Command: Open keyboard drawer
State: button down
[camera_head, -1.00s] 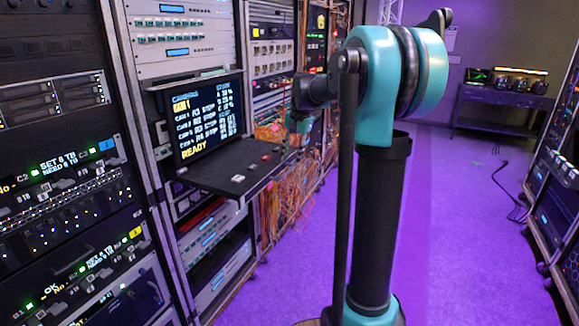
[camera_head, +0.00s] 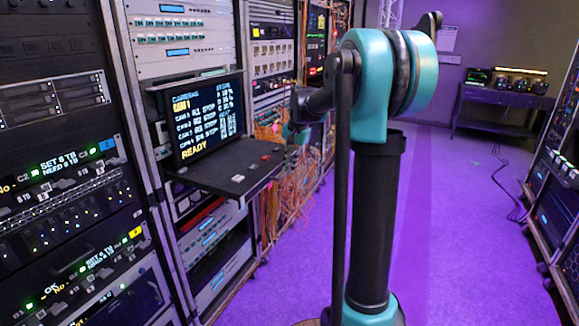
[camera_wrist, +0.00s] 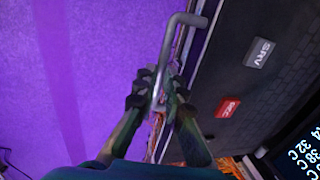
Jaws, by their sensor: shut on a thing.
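The keyboard drawer (camera_head: 228,181) is a dark tray sticking out of the rack below the lit screen, with small red and white keys on it. In the wrist view the drawer (camera_wrist: 240,85) lies on the right, with a grey SRV key and a red REC key. Its grey bar handle (camera_wrist: 187,19) runs along the front edge. My gripper (camera_wrist: 160,92) is shut on this handle, one finger on each side. In the head view the gripper is small and partly hidden, by the drawer's far front corner.
The screen (camera_head: 207,120) stands behind the drawer and reads READY. Orange cables (camera_head: 290,190) hang beyond the drawer near the rack. The purple floor (camera_head: 455,230) is clear in the aisle. Another rack (camera_head: 562,190) stands at the right.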

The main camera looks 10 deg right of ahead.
dwell(0.3)
jog(key=s+d, duration=0.2)
jog(key=d, duration=0.1)
jog(key=shift+s+d, duration=0.3)
jog(key=c, duration=1.6)
grip_release()
jog(key=shift+r, duration=0.1)
notch_tip(320, 180, up, 12)
jog(key=s+d, duration=0.1)
jog(key=d, duration=0.1)
jog(key=shift+s+f, duration=0.2)
